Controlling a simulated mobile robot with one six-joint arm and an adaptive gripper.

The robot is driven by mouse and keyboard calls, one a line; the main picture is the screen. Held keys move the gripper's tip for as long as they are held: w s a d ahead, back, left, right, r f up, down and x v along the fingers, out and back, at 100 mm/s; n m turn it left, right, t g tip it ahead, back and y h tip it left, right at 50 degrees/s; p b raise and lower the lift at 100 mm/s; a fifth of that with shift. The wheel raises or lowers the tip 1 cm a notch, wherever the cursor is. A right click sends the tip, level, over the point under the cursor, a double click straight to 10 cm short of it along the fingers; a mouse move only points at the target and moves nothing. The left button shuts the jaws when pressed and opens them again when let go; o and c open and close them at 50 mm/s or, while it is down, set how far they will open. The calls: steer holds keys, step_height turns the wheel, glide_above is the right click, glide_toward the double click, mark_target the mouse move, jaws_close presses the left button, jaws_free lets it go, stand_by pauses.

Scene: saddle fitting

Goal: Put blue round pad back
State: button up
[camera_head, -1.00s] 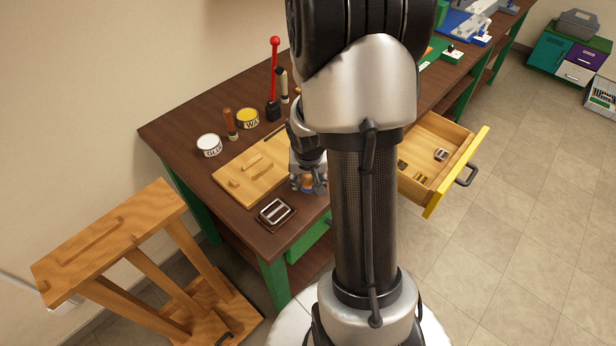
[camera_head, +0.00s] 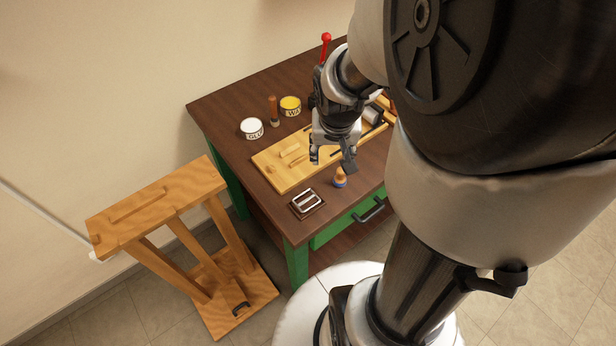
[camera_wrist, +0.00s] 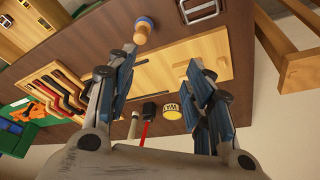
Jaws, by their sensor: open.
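The blue round pad (camera_head: 340,183) has a wooden knob on top and stands upright on the brown table near its front edge. It also shows at the top of the wrist view (camera_wrist: 146,22), beyond the left fingertip. My gripper (camera_head: 331,158) is open and empty, raised above the table just behind the pad and apart from it. In the wrist view my gripper (camera_wrist: 161,62) has its fingers wide apart, with only the table and wooden board behind the gap.
A buckle on a dark square plate (camera_head: 307,203) lies left of the pad. The wooden board (camera_head: 268,174) with small blocks is behind it. White tin (camera_head: 251,129), yellow tin (camera_head: 290,106) and a brush (camera_head: 273,110) stand farther back. A wooden stand (camera_head: 160,206) is left of the table.

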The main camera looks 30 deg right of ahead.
steer(key=s+a+r+n+y, duration=0.1)
steer(key=s+a+r+n, duration=0.2)
steer(key=s+a+r, duration=0.3)
steer(key=s+a+r+n+t+y, duration=0.1)
steer(key=s+a+r+n, duration=0.2)
steer(key=s+a+r, duration=0.3)
steer(key=a, duration=0.5)
steer(key=shift+n+t, duration=0.3)
